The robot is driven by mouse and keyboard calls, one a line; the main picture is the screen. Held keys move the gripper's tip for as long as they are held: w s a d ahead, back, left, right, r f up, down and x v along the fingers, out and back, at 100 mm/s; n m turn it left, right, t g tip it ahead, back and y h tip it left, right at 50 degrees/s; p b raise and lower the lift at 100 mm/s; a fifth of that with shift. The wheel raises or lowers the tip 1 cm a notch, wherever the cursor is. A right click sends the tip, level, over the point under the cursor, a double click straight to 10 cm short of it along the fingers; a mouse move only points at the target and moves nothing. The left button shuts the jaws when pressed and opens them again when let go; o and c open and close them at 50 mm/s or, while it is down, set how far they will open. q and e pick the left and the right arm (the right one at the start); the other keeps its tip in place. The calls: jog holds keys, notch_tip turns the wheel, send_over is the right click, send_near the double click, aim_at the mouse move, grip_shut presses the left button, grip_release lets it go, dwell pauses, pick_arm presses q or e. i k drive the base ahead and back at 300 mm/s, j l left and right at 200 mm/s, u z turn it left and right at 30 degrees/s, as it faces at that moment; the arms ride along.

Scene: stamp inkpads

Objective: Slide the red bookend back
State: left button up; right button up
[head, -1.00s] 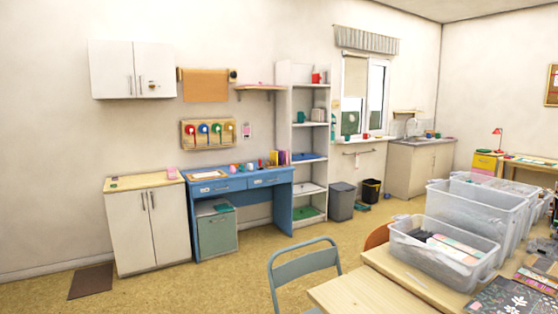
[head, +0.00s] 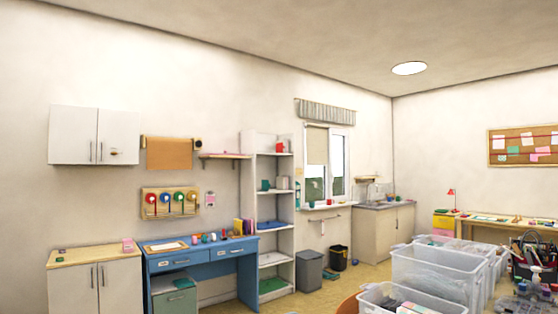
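No red bookend can be made out for certain. On the blue desk (head: 203,257), a row of upright books, yellow and purple (head: 242,227), stands at the right end. A small red item (head: 223,234) is just left of the books; it is too small to tell whether it is the bookend. Another red object (head: 280,145) sits on the top shelf of the white shelf unit (head: 246,180), also too small to identify. Neither of my grippers is in view.
Clear plastic bins (head: 430,272) fill the lower right foreground. A grey bin (head: 309,271) and a black bin (head: 338,258) stand on the floor right of the shelf unit. A white cabinet (head: 90,290) adjoins the desk's left side.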

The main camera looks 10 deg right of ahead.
aim_at(279, 146)
jog(key=i+j+u, duration=0.3)
jog(key=i+u, duration=0.3)
jog(key=i, duration=0.25)
jog(key=i+j+u, duration=0.15)
jog(key=i, duration=0.85)
jog(key=i+j+u, duration=0.1)
jog(key=i, duration=0.9)
jog(key=i+l+z, duration=0.1)
jog(key=i+z, duration=0.2)
jog(key=i, duration=0.2)
jog(key=i+z, duration=0.35)
jog(key=i+j+z, duration=0.15)
jog(key=i+z, duration=0.15)
jog(key=i, duration=0.3)
jog(key=i+j+z, duration=0.3)
jog(key=i, duration=0.15)
jog(key=i+l+z, duration=0.2)
jog(key=i+z, duration=0.25)
jog(key=i, duration=0.5)
jog(key=i+j+z, duration=0.15)
jog(key=i+z, duration=0.25)
jog(key=i, duration=1.7)
